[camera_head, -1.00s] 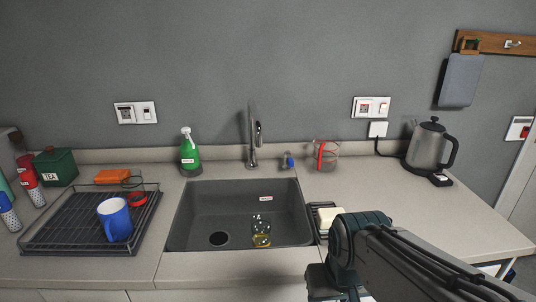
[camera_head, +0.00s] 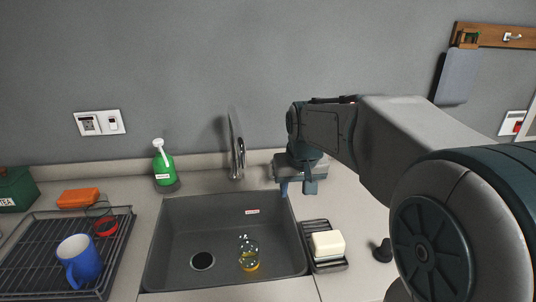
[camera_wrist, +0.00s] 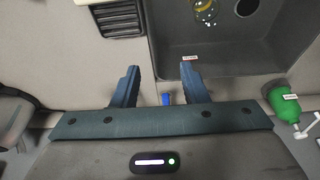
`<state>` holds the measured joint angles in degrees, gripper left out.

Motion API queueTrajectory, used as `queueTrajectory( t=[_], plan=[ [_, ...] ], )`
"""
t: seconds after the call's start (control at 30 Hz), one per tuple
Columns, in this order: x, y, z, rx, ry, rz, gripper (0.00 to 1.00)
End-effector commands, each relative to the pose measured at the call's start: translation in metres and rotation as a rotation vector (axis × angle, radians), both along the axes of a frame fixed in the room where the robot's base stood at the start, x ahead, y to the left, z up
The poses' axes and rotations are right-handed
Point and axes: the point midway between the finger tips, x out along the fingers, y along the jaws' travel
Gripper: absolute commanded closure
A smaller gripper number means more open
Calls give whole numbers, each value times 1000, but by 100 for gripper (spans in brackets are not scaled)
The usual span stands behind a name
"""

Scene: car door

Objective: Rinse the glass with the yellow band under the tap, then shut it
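The clear glass with the yellow band (camera_head: 249,254) is in the grey sink (camera_head: 180,235), right of the drain. Part of it shows at the top of the wrist view (camera_wrist: 206,11). The tap (camera_head: 237,158) rises behind the sink, and I see no water from it. My gripper (camera_head: 297,189) is over the counter at the sink's back right corner, right of the tap. Its fingers (camera_wrist: 158,72) are apart. A small blue piece (camera_wrist: 167,98), seemingly the knob right of the tap, shows between them; I cannot tell whether they touch it.
A soap block (camera_head: 327,244) sits on a rack right of the sink. A blue mug (camera_head: 79,262) stands on the drying rack (camera_head: 28,262) at left.

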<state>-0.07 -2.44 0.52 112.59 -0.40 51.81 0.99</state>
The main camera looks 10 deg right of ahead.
Motion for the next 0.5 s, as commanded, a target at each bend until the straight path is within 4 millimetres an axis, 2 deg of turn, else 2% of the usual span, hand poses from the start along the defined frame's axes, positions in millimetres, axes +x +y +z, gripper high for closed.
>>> queueTrajectory(
  t=[0.03, 0.1, 0.3, 0.4, 0.5],
  plan=[
    [23, 0, 9, 0, -6, 0, 60],
    [52, 0, 17, 0, -18, 1, 60],
    [123, -1, 28, 0, -51, 2, 60],
    [147, -1, 30, 1, -63, 3, 60],
    [162, -2, 30, 2, -71, 4, 60]
  ],
)
